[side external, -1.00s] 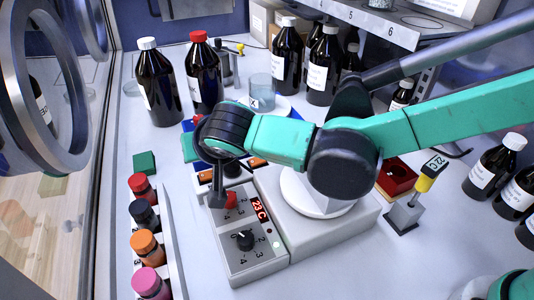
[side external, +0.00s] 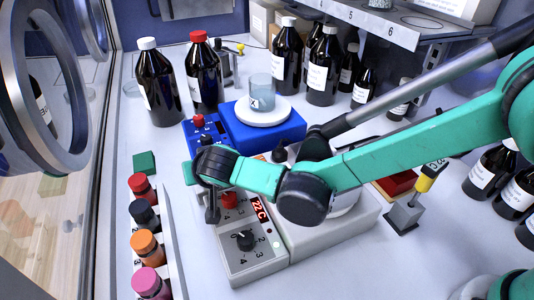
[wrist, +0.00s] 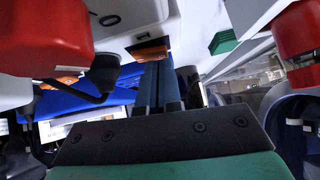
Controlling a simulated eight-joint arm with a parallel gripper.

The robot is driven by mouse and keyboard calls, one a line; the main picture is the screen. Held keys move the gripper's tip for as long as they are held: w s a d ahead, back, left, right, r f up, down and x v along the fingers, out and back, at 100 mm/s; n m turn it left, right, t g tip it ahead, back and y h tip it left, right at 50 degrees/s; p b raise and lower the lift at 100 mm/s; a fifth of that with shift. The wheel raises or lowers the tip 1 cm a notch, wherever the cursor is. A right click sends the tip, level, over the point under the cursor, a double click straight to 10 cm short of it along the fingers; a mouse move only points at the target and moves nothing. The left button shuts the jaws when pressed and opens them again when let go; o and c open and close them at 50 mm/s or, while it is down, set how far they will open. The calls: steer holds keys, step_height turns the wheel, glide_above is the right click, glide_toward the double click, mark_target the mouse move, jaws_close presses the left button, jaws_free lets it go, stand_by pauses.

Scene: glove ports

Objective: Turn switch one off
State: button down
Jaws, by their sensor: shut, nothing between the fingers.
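A grey control panel (side external: 252,265) stands near the front, with a red rocker switch (side external: 230,200), a black numbered dial (side external: 244,240) and a red display reading 22 C (side external: 259,209). No label "one" is readable. My gripper (side external: 212,218) points down at the panel's left edge, just left of the red switch; I cannot tell if it touches the panel. It is shut and empty. In the wrist view, its fingers (wrist: 158,88) lie together, with a large red part (wrist: 45,38) at upper left and an orange part (wrist: 149,50) beyond. My arm hides the panel's rear.
A rack of colour-capped bottles (side external: 146,245) stands close left of the panel. Behind are a blue stirrer (side external: 262,138) with a beaker (side external: 260,92), and dark bottles (side external: 158,85). A green block (side external: 144,162) lies at left. A yellow-handled tool (side external: 427,180) stands at right.

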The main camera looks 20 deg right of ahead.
steer(key=shift+a+f, duration=0.1)
stand_by(0.3)
steer(key=shift+d, duration=0.85)
steer(key=shift+r, duration=0.4)
steer(key=r, duration=0.4)
steer(key=shift+s+d, duration=0.3)
steer(key=shift+s, duration=0.05)
steer(key=v, duration=0.9)
